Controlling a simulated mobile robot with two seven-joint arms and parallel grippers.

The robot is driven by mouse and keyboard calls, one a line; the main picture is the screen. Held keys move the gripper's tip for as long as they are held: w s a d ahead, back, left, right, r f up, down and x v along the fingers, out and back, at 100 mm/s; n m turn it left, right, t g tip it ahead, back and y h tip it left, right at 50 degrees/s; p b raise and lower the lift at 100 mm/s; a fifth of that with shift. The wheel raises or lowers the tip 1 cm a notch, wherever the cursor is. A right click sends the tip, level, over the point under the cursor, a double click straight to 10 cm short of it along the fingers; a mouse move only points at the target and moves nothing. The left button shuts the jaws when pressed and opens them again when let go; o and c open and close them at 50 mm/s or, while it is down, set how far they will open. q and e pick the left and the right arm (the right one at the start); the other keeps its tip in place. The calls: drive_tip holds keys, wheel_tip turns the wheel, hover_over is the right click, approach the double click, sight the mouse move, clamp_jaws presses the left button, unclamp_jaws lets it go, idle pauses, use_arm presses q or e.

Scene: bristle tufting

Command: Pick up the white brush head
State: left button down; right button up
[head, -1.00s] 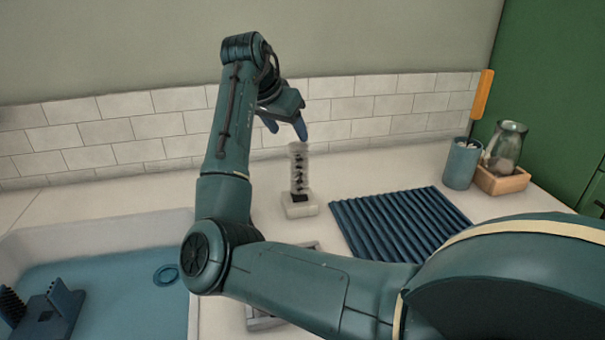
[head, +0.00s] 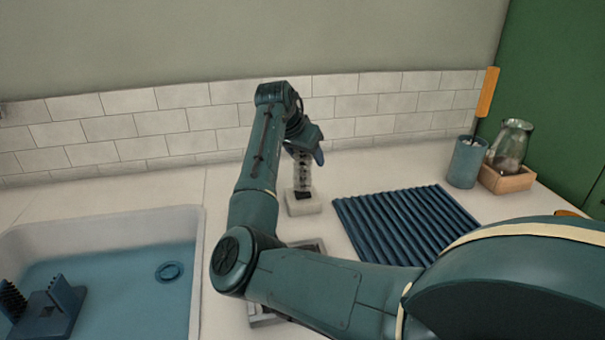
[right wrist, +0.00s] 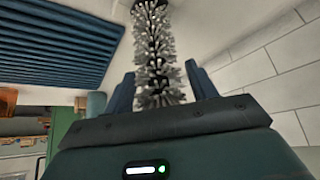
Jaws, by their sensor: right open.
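The white brush head (head: 303,179) stands upright on a small white block (head: 304,205) on the counter. It is a clear-white column of bristles with dark bits along its core. In the right wrist view the brush head (right wrist: 158,50) runs between my two blue fingers. My right gripper (head: 307,153) is at the top of the brush head and partly hides it. In the right wrist view my right gripper (right wrist: 161,88) is open, with a finger on each side and gaps to the bristles. My left gripper is not in view.
A blue ribbed mat (head: 405,225) lies right of the block. A blue cup (head: 466,163) and a glass jar (head: 511,147) in a wooden tray (head: 508,181) stand at the back right. A sink (head: 197,270) is at the left; a grey tray (head: 265,318) lies partly behind my arm.

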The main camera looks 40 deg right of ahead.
drive_tip(key=c, duration=1.1)
drive_tip(key=shift+r, duration=0.15)
